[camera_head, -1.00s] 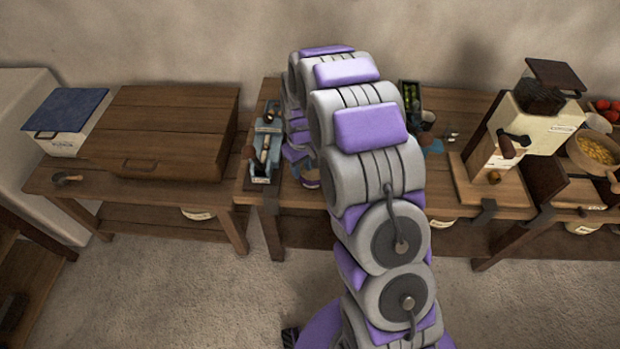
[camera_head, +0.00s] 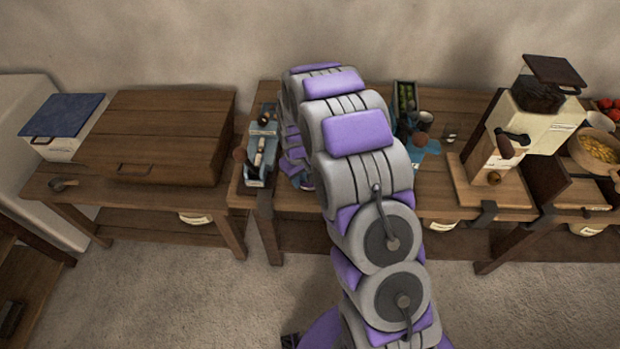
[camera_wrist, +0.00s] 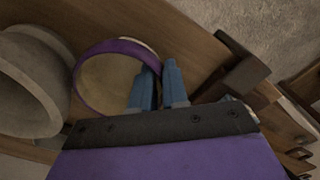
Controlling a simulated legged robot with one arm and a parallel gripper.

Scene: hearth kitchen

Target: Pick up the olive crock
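In the wrist view a round vessel with a purple rim and a pale inside (camera_wrist: 108,82) stands on the wooden table. It may be the olive crock, but its contents do not show. My gripper (camera_wrist: 161,74) has two blue fingers with a narrow gap between them. They are at the vessel's right edge, the left finger overlapping the rim and the right finger beyond it. Whether they touch the wall is unclear. In the head view my arm hides most of the gripper and vessel.
A grey round vessel (camera_wrist: 28,85) stands close on the left in the wrist view. A narrow box with green items (camera_head: 405,103), a cup (camera_head: 425,119) and a grinder (camera_head: 495,158) stand to the right.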

